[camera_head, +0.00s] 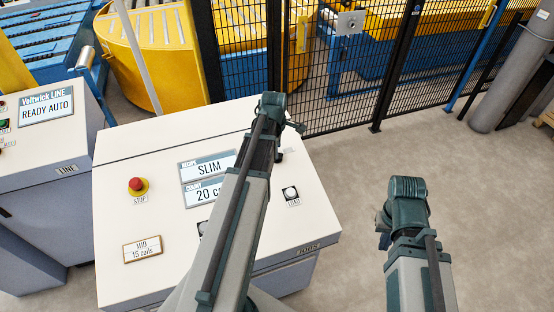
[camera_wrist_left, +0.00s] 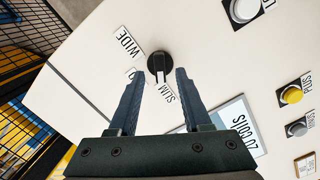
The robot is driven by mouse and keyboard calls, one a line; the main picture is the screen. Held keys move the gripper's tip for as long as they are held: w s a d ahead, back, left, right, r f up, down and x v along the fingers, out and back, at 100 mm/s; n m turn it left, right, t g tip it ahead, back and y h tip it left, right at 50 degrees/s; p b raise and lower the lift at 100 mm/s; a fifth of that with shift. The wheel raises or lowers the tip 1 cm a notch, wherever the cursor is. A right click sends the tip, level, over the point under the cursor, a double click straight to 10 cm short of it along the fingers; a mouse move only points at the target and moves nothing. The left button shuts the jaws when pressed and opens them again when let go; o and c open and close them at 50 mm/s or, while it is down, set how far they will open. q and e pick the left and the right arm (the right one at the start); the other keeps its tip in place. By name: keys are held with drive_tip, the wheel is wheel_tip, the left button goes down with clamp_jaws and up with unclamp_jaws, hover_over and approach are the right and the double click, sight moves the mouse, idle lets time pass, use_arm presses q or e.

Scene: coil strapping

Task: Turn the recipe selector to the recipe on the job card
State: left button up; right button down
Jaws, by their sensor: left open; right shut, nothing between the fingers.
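The recipe selector (camera_wrist_left: 159,63) is a black knob on the white panel, with WIDE (camera_wrist_left: 128,42) and SLIM (camera_wrist_left: 165,93) labels around it. A third label is mostly hidden behind a finger. The recipe display (camera_head: 209,167) reads SLIM. The job card (camera_head: 142,250) reads MID, 15 coils. My left gripper (camera_wrist_left: 154,74) is open, its fingertips on either side of the knob in the picture; I cannot tell whether they touch it. My right gripper (camera_head: 383,231) is shut and empty, right of the console, mostly hidden by its wrist.
The console top (camera_head: 120,190) also bears a red stop button (camera_head: 137,185), a count display (camera_head: 202,193) and a white LOAD button (camera_head: 290,193). Yellow (camera_wrist_left: 292,95) and grey (camera_wrist_left: 298,129) buttons sit to the right in the wrist view. A black mesh fence (camera_head: 340,80) stands behind.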

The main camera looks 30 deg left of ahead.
use_arm(q)
drive_tip(key=shift+w+a+f+b, duration=0.15)
drive_tip(key=shift+f+b, duration=0.3)
drive_tip(key=shift+f, duration=0.25)
drive_tip(key=shift+w+d+f+b, duration=0.15)
drive_tip(key=shift+f+b, duration=0.25)
drive_tip(key=shift+f, duration=0.3)
drive_tip(key=shift+a, duration=0.1)
use_arm(e)
wheel_tip(320, 180, down, 3)
drive_tip(key=shift+r, duration=0.15)
use_arm(q)
clamp_jaws()
